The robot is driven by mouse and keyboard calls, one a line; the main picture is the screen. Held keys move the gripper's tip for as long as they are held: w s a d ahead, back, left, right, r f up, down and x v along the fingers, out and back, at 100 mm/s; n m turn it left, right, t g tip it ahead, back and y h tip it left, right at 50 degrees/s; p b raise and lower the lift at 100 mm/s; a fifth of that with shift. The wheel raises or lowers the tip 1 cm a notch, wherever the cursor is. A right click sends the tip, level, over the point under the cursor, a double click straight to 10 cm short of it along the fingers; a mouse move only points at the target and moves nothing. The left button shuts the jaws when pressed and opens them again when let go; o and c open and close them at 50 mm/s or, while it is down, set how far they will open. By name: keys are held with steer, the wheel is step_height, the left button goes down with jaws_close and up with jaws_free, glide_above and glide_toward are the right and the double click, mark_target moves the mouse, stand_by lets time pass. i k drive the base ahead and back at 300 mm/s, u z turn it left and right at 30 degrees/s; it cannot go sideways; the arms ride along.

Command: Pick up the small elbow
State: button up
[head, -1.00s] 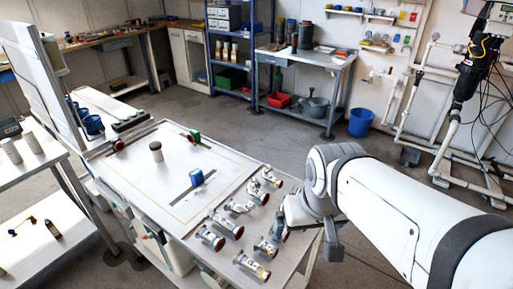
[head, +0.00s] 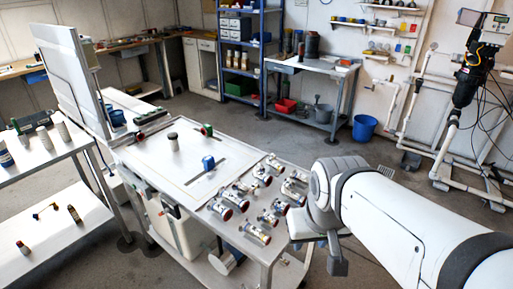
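Several white and metal pipe fittings with dark red ends (head: 256,233) lie in a group on the right part of the white worktable (head: 150,160). They are small in this view, and I cannot tell which is the small elbow. My gripper (head: 303,226) is at the table's right edge, just right of the fittings. The arm's wrist hides most of it, so I cannot see whether its fingers are open or hold anything.
A blue clamp-like part (head: 208,163), a green part (head: 207,130) and a dark-topped cylinder (head: 173,142) are on the worktable. A side table with bottles (head: 60,130) is at left. A blue bucket (head: 364,128) stands on the open floor behind.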

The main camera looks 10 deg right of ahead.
mark_target(275, 165)
steer(key=u, duration=5.8)
steer(key=i, duration=0.1)
steer(key=z, duration=2.75)
steer(key=k, duration=1.3)
steer(key=z, duration=2.35)
steer(key=i, duration=1.05)
steer(key=u, duration=0.1)
